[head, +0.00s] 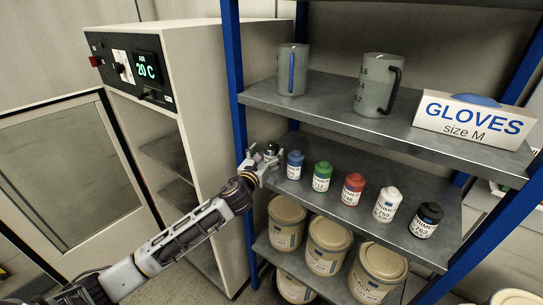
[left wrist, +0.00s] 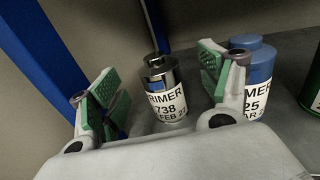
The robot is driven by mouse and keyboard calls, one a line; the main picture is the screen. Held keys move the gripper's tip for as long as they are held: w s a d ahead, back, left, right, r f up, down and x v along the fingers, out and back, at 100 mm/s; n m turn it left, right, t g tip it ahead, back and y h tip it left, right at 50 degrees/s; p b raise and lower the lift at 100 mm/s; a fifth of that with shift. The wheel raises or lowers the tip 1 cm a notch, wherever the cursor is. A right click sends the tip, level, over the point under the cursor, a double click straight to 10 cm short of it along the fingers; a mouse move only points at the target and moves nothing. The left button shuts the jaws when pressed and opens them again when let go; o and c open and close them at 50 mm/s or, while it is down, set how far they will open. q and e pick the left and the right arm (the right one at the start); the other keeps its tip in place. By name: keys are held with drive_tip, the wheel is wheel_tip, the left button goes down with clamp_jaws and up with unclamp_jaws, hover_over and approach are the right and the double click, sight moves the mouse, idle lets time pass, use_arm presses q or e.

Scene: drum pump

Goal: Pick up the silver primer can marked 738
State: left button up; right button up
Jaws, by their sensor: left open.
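The silver primer can (left wrist: 162,97) stands upright on the shelf in the left wrist view, its white label reading 738. It lies ahead of and between the spread fingers of my left gripper (left wrist: 155,95), with no contact that I can make out. In the head view only the top of the silver can (head: 271,149) shows behind my left gripper (head: 260,161); its lower part is hidden. The left gripper is open and empty. My right gripper is in neither view.
A blue can (left wrist: 254,75) stands close to the right finger. Green (head: 322,176), red (head: 353,189), white (head: 387,204) and black (head: 426,219) cans continue the row on the middle shelf (head: 340,160). A blue post (head: 236,90) rises close on the left. Jugs stand above, tubs below.

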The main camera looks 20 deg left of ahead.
sight(269, 151)
use_arm(q)
drive_tip(key=shift+w, duration=0.3)
drive_tip(key=shift+w+a+f+p, duration=0.15)
drive_tip(key=shift+w+p, duration=0.1)
drive_tip(key=shift+w, duration=0.5)
drive_tip(key=shift+w+d+f+p, duration=0.1)
drive_tip(key=shift+w+p, duration=0.1)
drive_tip(key=shift+w, duration=1.65)
drive_tip(key=c, duration=1.3)
